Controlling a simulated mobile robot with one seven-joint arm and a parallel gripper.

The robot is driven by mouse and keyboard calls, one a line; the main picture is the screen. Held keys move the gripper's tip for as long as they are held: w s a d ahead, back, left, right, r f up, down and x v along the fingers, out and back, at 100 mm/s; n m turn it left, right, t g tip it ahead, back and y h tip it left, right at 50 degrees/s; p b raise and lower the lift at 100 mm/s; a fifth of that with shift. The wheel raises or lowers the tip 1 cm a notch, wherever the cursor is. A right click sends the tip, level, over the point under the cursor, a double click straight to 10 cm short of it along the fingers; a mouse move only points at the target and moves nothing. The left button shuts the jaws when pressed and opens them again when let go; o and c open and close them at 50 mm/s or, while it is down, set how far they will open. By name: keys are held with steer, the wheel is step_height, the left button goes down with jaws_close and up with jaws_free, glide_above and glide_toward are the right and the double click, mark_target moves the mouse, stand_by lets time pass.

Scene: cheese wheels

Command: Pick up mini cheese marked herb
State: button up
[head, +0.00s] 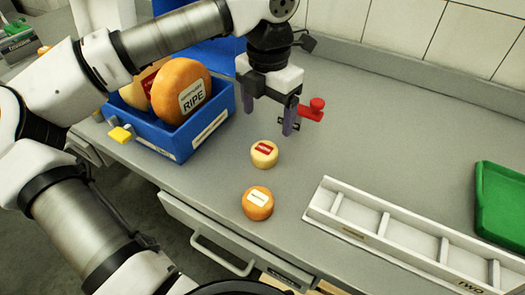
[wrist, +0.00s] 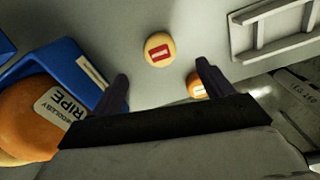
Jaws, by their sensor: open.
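Two mini cheeses sit on the grey counter. One is pale with a red label (head: 264,154) and also shows in the wrist view (wrist: 158,50). The other is orange with a whitish label (head: 258,203), nearer the counter's front edge, and is partly hidden by a finger in the wrist view (wrist: 196,92). The small label words are too small to read, so I cannot tell which is marked herb. My gripper (head: 268,112) is open and empty, above the counter and behind the pale cheese in the head view. In the wrist view the pale cheese lies ahead, between the finger directions.
A blue crate (head: 178,146) at left holds large cheese wheels, one orange labelled RIPE (head: 182,90). A white divided tray (head: 345,231) marked TWO lies at right, with a green tray (head: 500,205) beyond. A red knob-like object (head: 316,105) is beside my gripper.

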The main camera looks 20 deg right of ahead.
glide_above(265, 149)
steer(key=f, duration=0.4)
steer(key=shift+w+d+f, duration=0.1)
steer(key=shift+d+f, duration=0.15)
steer(key=shift+f, duration=0.05)
steer(key=shift+a+f+p, duration=0.15)
steer(key=shift+f+p, duration=0.35)
steer(key=shift+f, duration=0.8)
steer(key=shift+a+f+p, duration=0.1)
steer(key=shift+f+p, duration=0.4)
steer(key=shift+f, duration=0.8)
steer(key=c, duration=1.1)
